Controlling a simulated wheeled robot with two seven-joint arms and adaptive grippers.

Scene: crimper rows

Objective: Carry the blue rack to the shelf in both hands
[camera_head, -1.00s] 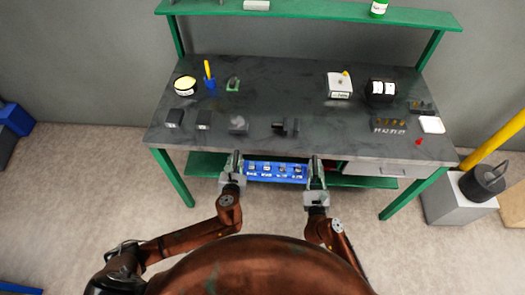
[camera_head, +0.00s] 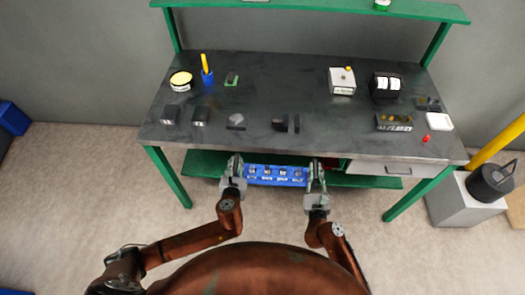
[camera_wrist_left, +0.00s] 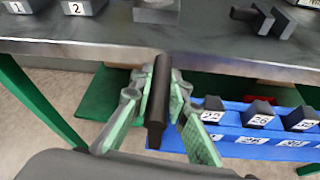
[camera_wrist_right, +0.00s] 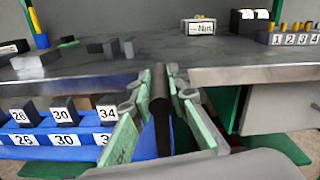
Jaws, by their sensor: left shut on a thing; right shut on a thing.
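The blue rack (camera_head: 277,176) hangs level between my two grippers, just in front of the workbench and below its top's front edge in the head view. Numbered dark blocks sit in it; the rack also shows in the left wrist view (camera_wrist_left: 236,147) and the right wrist view (camera_wrist_right: 75,153). My left gripper (camera_head: 234,165) is shut on a dark handle (camera_wrist_left: 158,105) at the rack's left end. My right gripper (camera_head: 316,169) is shut on the dark handle (camera_wrist_right: 160,100) at its right end. A green upper shelf (camera_head: 320,10) spans the bench's back; a green lower shelf (camera_head: 205,164) lies under the bench, partly hidden.
A grey pedestal (camera_head: 460,208) with a dark canister stands at the right.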

